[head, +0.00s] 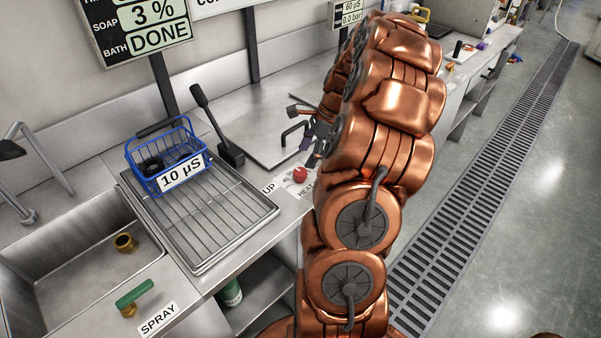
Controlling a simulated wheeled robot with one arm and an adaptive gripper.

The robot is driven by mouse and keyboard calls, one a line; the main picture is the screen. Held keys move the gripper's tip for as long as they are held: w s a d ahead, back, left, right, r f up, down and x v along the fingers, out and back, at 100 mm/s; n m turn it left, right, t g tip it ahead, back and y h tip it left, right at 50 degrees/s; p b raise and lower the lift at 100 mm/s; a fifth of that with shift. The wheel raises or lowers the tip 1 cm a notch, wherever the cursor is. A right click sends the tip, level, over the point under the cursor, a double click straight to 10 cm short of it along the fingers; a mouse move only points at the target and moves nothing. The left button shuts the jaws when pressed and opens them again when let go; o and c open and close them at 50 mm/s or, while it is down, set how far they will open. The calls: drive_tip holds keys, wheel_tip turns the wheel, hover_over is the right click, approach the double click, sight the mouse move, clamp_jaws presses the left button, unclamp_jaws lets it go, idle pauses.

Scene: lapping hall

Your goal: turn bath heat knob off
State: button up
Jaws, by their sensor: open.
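The red heat knob (299,174) sits on the steel counter, beside a partly covered label (304,188) that reads "HEAT". Its exact turn position is too small to tell. My gripper (308,130) is just above and beyond the knob in the head view, apart from it as far as I can see. It is open and seems empty. My copper-coloured arm hides part of the gripper and the counter to the right of the knob. A wall display (140,25) reads "BATH DONE" and "SOAP 3 %".
A blue basket (131,161) labelled "10 µS" holds dark parts on a wire drain rack (225,225). A black lever (212,120) stands near the "UP" label. A sink (70,262) and green spray handle (134,293) are at left. Floor at right is clear.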

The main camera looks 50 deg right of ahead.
sight(301, 171)
drive_tip(key=shift+d+p+x, duration=0.2)
drive_tip(key=shift+p+x, duration=0.25)
drive_tip(key=shift+x, duration=1.5)
drive_tip(key=shift+d+p+x, duration=0.2)
drive_tip(key=shift+p+x, duration=0.2)
drive_tip(key=shift+x, duration=1.55)
drive_tip(key=shift+f, duration=0.15)
drive_tip(key=c, duration=1.1)
drive_tip(key=shift+c, duration=0.2)
